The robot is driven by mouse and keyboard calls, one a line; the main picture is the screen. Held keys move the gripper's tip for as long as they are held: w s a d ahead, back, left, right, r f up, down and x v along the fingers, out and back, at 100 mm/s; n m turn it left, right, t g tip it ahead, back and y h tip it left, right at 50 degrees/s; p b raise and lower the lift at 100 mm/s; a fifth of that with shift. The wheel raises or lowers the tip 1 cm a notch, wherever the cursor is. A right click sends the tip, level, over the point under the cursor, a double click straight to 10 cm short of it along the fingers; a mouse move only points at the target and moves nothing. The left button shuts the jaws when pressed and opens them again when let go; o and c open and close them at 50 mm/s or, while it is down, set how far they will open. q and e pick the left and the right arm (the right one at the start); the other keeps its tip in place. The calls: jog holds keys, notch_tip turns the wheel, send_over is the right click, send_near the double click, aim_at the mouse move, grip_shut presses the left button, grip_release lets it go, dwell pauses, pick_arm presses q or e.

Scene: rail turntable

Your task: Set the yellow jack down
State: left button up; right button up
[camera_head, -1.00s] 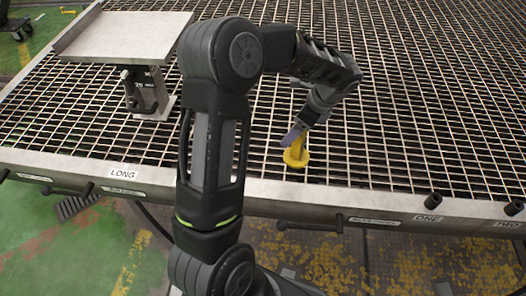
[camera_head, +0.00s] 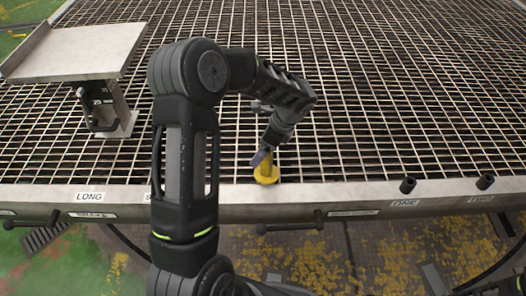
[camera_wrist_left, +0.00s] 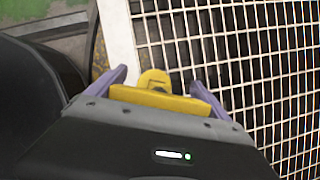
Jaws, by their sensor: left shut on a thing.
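The yellow jack (camera_head: 266,175) is upright over the metal grating, just behind the table's front rail. My left gripper (camera_head: 261,158) is shut on its upper part, with a purple finger showing. In the left wrist view a yellow bar of the jack (camera_wrist_left: 160,103) lies between the two purple fingers of the left gripper (camera_wrist_left: 160,79), with its round yellow foot beyond. I cannot tell whether the foot touches the grating. My right gripper is not in view.
The grating table (camera_head: 400,110) is open to the right of and behind the jack. A tilted grey plate on a post (camera_head: 75,52) stands at the left. The front rail (camera_head: 345,203) carries labels and black knobs, including two pegs by ONE and TWO.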

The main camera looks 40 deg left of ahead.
pick_arm(q)
jog(key=shift+f, duration=0.55)
jog(key=shift+f, duration=0.15)
jog(key=o, duration=1.8)
jog(key=p+v, duration=0.3)
jog(key=v, duration=0.9)
jog(key=shift+d, duration=0.15)
